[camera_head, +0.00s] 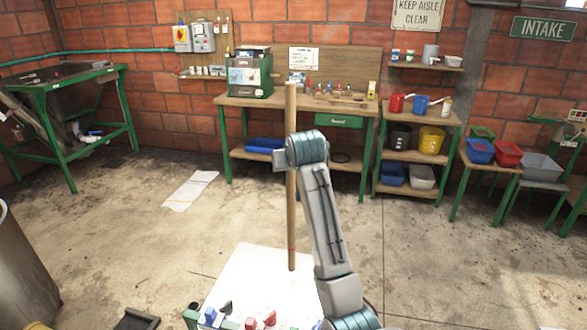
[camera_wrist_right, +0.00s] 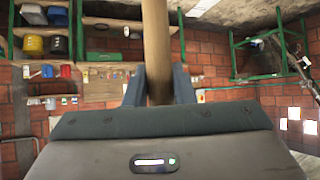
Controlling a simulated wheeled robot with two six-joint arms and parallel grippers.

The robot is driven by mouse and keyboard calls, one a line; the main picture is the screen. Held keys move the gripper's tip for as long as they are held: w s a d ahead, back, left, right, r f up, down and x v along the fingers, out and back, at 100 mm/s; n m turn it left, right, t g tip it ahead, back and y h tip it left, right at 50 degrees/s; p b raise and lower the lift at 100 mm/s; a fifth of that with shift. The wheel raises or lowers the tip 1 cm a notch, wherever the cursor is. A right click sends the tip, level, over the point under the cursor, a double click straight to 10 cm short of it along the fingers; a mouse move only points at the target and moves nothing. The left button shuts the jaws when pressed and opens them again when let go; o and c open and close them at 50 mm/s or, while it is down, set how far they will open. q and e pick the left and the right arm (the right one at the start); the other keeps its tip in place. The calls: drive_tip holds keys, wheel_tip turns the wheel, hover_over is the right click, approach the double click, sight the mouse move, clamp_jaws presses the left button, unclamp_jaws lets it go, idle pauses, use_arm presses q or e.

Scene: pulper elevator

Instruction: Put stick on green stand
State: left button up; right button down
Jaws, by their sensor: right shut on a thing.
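A long wooden stick (camera_head: 291,220) stands nearly upright in front of me in the head view, with a thin reddish band near its lower end. My right gripper (camera_wrist_right: 158,88) is shut on the stick, one finger on each side of it in the right wrist view. In the head view my right wrist hides most of that gripper and part of the stick's middle. The stick's lower end shows against a white surface. A green-framed stand (camera_head: 68,128) with a dark top is at the far left, well away from the stick. My left gripper is not in view.
A green-legged workbench (camera_head: 328,108) stands at the back wall, with shelves of buckets (camera_head: 433,140) to its right. Coloured bins (camera_head: 480,151) are on low stands farther right. A white sheet (camera_head: 191,190) lies on the floor. The concrete floor at left centre is mostly clear.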

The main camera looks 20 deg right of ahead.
drive_tip(key=f+p, duration=0.1)
drive_tip(key=f, duration=0.2)
drive_tip(key=shift+w+d+f+p, duration=0.1)
drive_tip(key=shift+d+f+p, duration=0.15)
drive_tip(key=shift+d+p, duration=0.15)
drive_tip(key=shift+f, duration=0.15)
drive_tip(key=c, duration=1.2)
unclamp_jaws()
drive_tip(key=b+v, duration=0.3)
drive_tip(key=v, duration=0.9)
